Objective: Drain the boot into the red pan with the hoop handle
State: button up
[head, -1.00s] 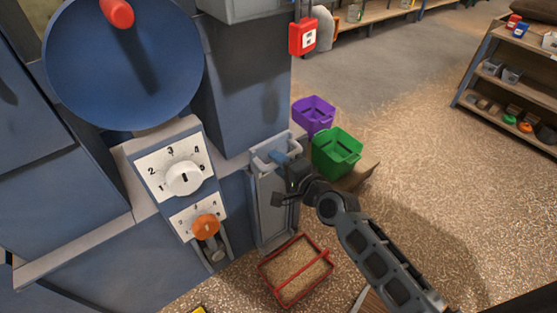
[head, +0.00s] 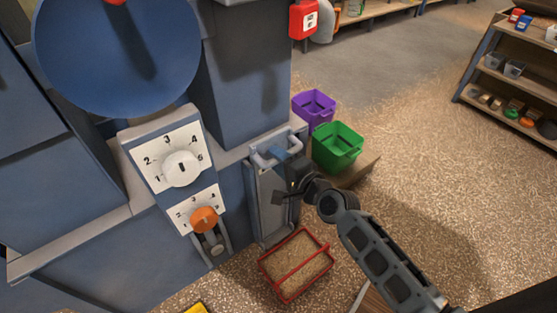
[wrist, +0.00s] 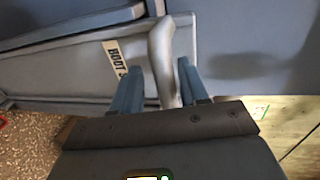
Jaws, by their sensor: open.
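The boot slide (head: 268,205) is a tall grey panel low on the blue machine, with a pale grey bar handle (head: 258,158) at its top. In the wrist view its label reads "BOOT S", the rest hidden, and the handle (wrist: 161,55) passes between my blue fingertips. My gripper (head: 277,153) is open around the handle, with a visible gap on at least one side. The red pan (head: 319,277) sits on the floor below and in front of the slide. Its hoop handle (head: 298,265) crosses over tan, grain-like material inside.
A green bin (head: 337,146) and a purple bin (head: 314,107) stand behind the slide. A white dial (head: 181,169) and an orange knob (head: 204,220) are on the machine at left. A shelf (head: 515,80) stands far right. Grain-strewn floor lies open between.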

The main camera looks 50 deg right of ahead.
jog(key=v, duration=0.7)
jog(key=shift+s, duration=0.3)
jog(key=shift+a, duration=0.15)
jog(key=s+a+r+n+y, duration=0.2)
jog(key=s+a+r+n, duration=0.3)
jog(key=s+a+n, duration=0.5)
jog(key=s+a+r+n+y, duration=0.1)
jog(key=s+a+r+n, duration=0.4)
jog(key=s+n, duration=0.45)
jog(key=s+a+r+n+p, duration=0.1)
jog(key=s+r+p, duration=0.1)
jog(key=r+p, duration=0.4)
jog(key=s+a+r+y+p, duration=0.1)
jog(key=s+r+p, duration=0.1)
jog(key=r+p, duration=0.5)
notch_tip(320, 180, up, 3)
jog(key=shift+r+n, duration=0.15)
jog(key=shift+n, duration=0.2)
